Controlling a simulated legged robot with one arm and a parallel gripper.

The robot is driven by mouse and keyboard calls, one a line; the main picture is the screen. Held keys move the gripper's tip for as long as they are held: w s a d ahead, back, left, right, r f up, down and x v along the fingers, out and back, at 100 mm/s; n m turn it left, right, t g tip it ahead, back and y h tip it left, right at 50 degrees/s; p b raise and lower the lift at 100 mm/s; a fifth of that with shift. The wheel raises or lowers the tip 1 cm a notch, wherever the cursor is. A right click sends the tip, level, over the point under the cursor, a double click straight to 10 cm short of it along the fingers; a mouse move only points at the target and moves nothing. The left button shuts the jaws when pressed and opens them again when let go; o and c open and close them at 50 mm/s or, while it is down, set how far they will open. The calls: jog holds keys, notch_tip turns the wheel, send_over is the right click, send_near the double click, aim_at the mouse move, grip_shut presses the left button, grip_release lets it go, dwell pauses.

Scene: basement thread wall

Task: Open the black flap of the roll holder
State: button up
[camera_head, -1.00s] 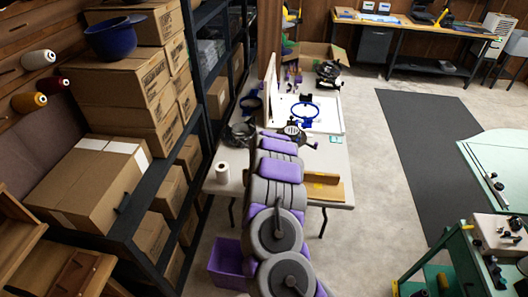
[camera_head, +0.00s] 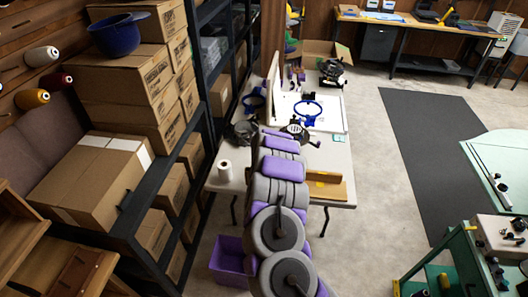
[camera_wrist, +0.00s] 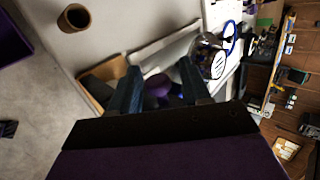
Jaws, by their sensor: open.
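My gripper (camera_wrist: 158,90) is open in the wrist view, with its two dark blue fingers spread apart over the white table. A purple thing shows between the fingers; I cannot tell what it is, or whether they touch anything. In the head view my arm reaches over the table (camera_head: 335,155) and hides part of it. I cannot clearly make out the roll holder or its black flap in either view. A small pale roll (camera_head: 225,171) stands upright on the table's left side. A brownish roll (camera_wrist: 73,17) stands at the wrist view's upper left.
Blue hoops (camera_head: 308,113) and a dark round item (camera_head: 243,132) are on the table. A tan wooden piece (camera_head: 328,190) lies at its front. Shelves with boxes (camera_head: 95,170) line the left. A purple bin (camera_head: 230,262) is on the floor.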

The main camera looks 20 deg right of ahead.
jog(key=v, duration=1.7)
jog(key=shift+s, duration=0.15)
dwell(0.3)
